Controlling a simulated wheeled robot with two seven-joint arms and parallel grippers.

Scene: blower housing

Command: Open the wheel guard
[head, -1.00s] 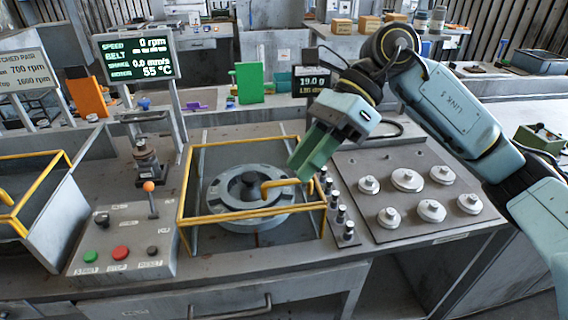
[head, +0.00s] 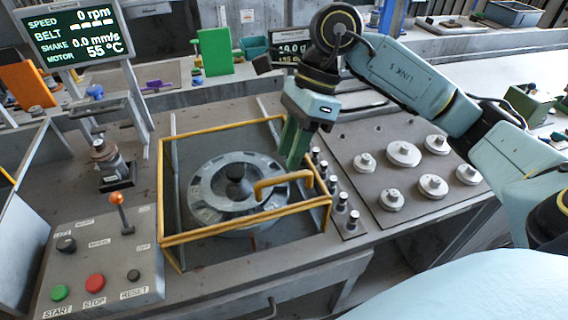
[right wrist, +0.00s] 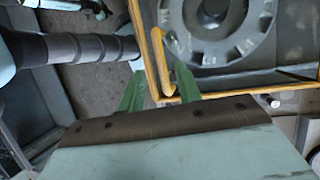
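The wheel guard (head: 190,236) is a yellow-edged frame, shut down around a round grey wheel (head: 212,186) with a dark hub. A bent yellow handle (head: 268,187) stands at its right side. My right gripper (head: 293,163) points down by the guard's right side, its green fingers just above and behind the handle. In the right wrist view the fingers are apart (right wrist: 157,72), and yellow bars of the guard show between them. No grip on the handle shows; whether the fingers touch it I cannot tell. My left gripper is not in view.
A control box (head: 103,262) with buttons and an orange-knobbed lever (head: 120,212) stands left of the guard. A row of dark pegs (head: 331,183) is close on the right, beside a plate with several silver knobs (head: 403,154). A speed display (head: 72,32) stands at back left.

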